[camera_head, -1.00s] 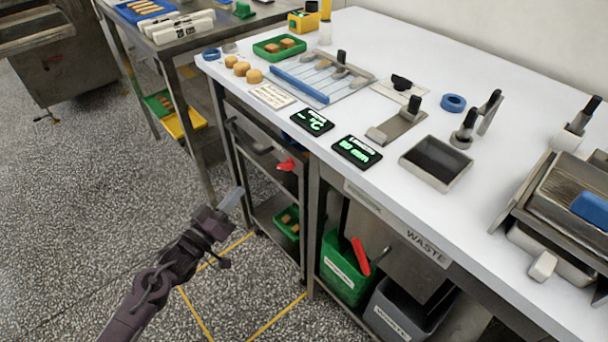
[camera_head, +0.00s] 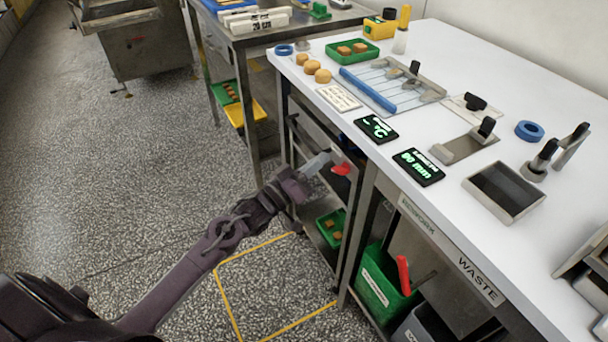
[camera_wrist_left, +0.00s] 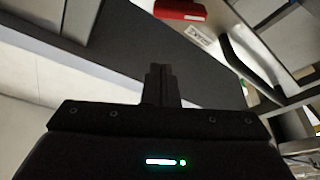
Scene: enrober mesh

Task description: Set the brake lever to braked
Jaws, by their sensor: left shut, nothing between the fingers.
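A small red handle (camera_head: 342,169), which looks like the brake lever, sits on the front of the shelved metal frame under the white table. A red bar (camera_wrist_left: 180,9) with a white label (camera_wrist_left: 198,36) near it shows at the top of the left wrist view and is probably the same part. My left gripper (camera_head: 318,164) is shut and empty just left of the red handle. I cannot tell whether they touch in the head view. In the left wrist view the closed fingers (camera_wrist_left: 159,82) point toward the red bar, with a gap between. My right gripper is not in view.
The white table (camera_head: 450,75) carries displays, a slicing frame and a green tray (camera_head: 352,51). Below it are a green bin (camera_head: 385,290) with a red-handled tool, and a lower green tray (camera_head: 330,228). Open speckled floor (camera_head: 130,200) with yellow lines lies to the left.

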